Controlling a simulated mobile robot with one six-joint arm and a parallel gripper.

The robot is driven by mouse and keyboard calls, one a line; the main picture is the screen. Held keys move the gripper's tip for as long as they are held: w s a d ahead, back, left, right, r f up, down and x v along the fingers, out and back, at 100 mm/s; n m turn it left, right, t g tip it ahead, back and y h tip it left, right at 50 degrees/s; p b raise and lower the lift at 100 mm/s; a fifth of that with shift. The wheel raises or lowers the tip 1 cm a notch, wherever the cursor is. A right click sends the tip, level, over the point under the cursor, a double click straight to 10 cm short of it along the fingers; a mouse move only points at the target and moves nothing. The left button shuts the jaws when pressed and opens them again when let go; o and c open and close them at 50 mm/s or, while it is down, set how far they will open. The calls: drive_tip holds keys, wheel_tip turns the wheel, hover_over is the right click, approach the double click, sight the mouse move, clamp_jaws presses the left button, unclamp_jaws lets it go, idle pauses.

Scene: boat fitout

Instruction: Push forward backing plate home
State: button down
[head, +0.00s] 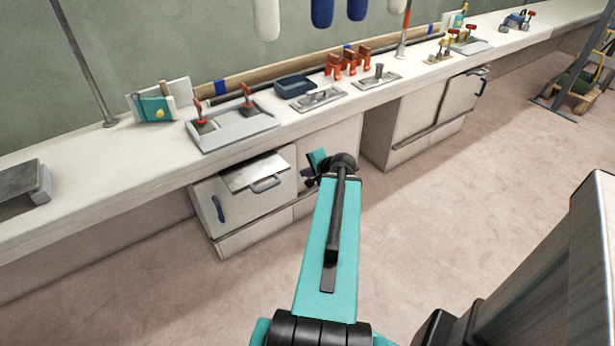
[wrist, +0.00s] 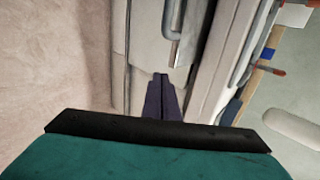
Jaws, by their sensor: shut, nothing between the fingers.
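A pale metal plate (head: 254,171) with a bar handle (head: 266,185) sticks out at the top of the left under-bench cabinet; I take it for the backing plate. Its handle also shows at the top of the wrist view (wrist: 173,30). My gripper (wrist: 161,76) is shut and empty, its dark fingers together and pointing toward the handle end. A small gap seems to lie between fingertips and handle, but contact cannot be judged surely. In the head view my gripper (head: 316,160) is partly hidden behind my wrist, just right of the plate.
The white bench (head: 80,205) runs above the cabinet, its edge close to my gripper. On it stand a grey tray (head: 233,128) with red-handled tools, a blue bin (head: 295,86) and handled plates (head: 318,99). A second cabinet (head: 425,115) stands right. The floor (head: 480,150) in front is clear.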

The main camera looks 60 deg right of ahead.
sight(276, 154)
drive_tip(key=shift+w+d+f+b, duration=0.1)
drive_tip(key=shift+w+f+b, duration=0.4)
drive_tip(key=shift+b, duration=1.65)
drive_tip(key=shift+w+d+f, duration=0.5)
drive_tip(key=shift+w+f, duration=0.05)
drive_tip(key=shift+w, duration=0.6)
drive_tip(key=shift+w+d+f, duration=0.45)
drive_tip(key=shift+w+f, duration=0.1)
drive_tip(key=shift+w, duration=0.6)
drive_tip(key=shift+w+d+f, duration=0.5)
drive_tip(key=shift+w+f, duration=0.05)
drive_tip(key=shift+w, duration=0.6)
drive_tip(key=shift+w, duration=0.1)
drive_tip(key=shift+w+d+r+p, duration=0.1)
drive_tip(key=shift+w+d+p, duration=0.4)
drive_tip(key=shift+w, duration=1.05)
drive_tip(key=shift+w+d+f+p, duration=0.15)
drive_tip(key=shift+w+d, duration=0.6)
drive_tip(key=shift+w, duration=0.85)
drive_tip(key=shift+w+d+r+p, duration=0.15)
drive_tip(key=shift+w+d+p, duration=0.4)
drive_tip(key=shift+w, duration=1)
drive_tip(key=shift+d, duration=0.1)
